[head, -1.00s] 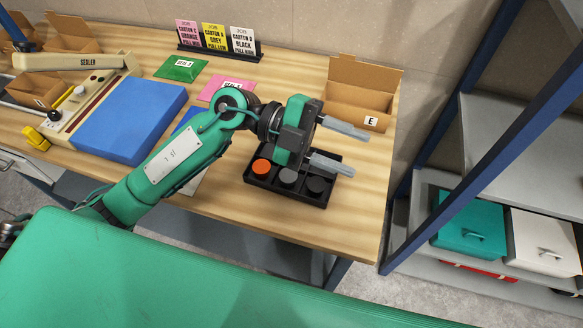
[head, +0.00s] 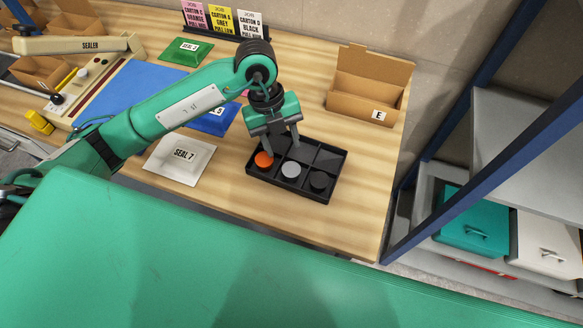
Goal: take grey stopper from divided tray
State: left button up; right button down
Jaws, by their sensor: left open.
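The black divided tray (head: 333,195) lies on the wooden table. Its front row holds an orange stopper (head: 264,160) on the left, the grey stopper (head: 291,170) in the middle and a black stopper (head: 319,181) on the right. My left gripper (head: 282,148) points down over the tray's left part, open, with its fingers apart. Nothing shows between the fingers. My right gripper is not in view.
An open carton marked E (head: 368,90) stands behind the tray on the right. A sealer (head: 75,45) and blue mat are farther left. A blue rack post (head: 480,130) rises to the right.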

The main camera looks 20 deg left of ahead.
aim_at(291, 169)
pick_arm(q)
jog(key=x, duration=0.2)
jog(key=shift+d+f, duration=0.15)
jog(key=shift+f, duration=0.1)
jog(key=shift+s+d+f+p, duration=0.15)
jog(key=shift+f+p, duration=0.1)
jog(key=shift+p, duration=0.25)
jog(key=p+x, duration=0.1)
jog(key=x, duration=0.2)
jog(key=shift+s+d+f, duration=0.2)
jog(key=shift+d+f+p, duration=0.1)
jog(key=shift+f+p, duration=0.2)
jog(key=shift+f, duration=0.15)
jog(key=c, duration=0.6)
